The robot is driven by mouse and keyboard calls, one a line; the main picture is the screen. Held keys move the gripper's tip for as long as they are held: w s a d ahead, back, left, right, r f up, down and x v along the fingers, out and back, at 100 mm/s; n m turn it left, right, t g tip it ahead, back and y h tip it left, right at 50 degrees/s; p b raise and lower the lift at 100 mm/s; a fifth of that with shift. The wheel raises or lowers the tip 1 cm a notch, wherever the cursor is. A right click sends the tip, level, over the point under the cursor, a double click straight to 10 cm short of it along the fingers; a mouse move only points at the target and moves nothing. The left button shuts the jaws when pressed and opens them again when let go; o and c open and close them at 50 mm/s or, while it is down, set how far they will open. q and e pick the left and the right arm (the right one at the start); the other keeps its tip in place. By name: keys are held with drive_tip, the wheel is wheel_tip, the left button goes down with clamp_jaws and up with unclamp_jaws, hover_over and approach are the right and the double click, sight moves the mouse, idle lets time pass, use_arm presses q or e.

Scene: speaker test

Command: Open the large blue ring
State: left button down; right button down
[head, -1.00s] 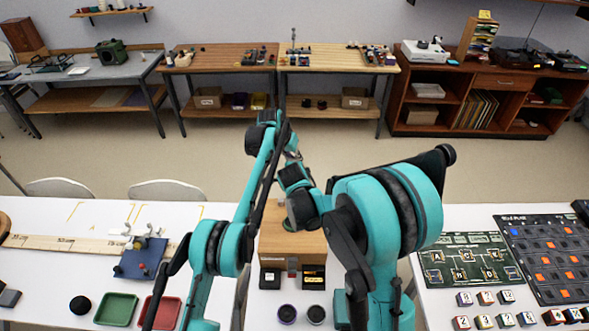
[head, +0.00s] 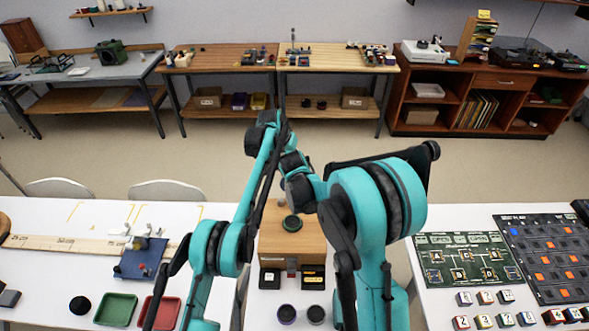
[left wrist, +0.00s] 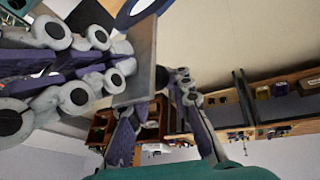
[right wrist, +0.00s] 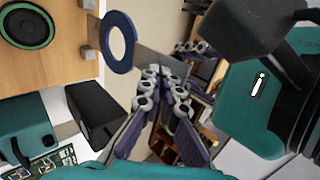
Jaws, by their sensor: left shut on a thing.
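A flat blue ring (right wrist: 118,42) shows in the right wrist view, a closed loop at one end of a grey plate (right wrist: 158,64). Part of the ring also shows at the top of the left wrist view (left wrist: 140,10). My left gripper (left wrist: 168,82) is shut on the far part of the grey plate (left wrist: 144,62); its fingers also show in the right wrist view (right wrist: 190,48). My right gripper (right wrist: 166,82) is beside the plate, its fingertips close together. Whether anything lies between them is unclear. In the head view my arms hide both grippers and the ring.
A wooden speaker box (head: 275,242) with a green-rimmed round part (head: 292,223) stands on the middle table under my arms. Two small round dishes (head: 287,314) (head: 316,314) are in front. A green tray (head: 116,309) and a red tray (head: 160,312) lie at left. Boards fill the right table.

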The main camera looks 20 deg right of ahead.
use_arm(q)
drive_tip(key=c, duration=1.5)
unclamp_jaws()
drive_tip(key=shift+s+a, duration=0.2)
drive_tip(key=shift+a, duration=0.15)
drive_tip(key=shift+o, duration=0.5)
drive_tip(key=shift+a, duration=0.1)
use_arm(e)
drive_tip(key=shift+w+d, duration=0.1)
drive_tip(key=shift+w, duration=0.35)
use_arm(q)
drive_tip(key=shift+g, duration=0.3)
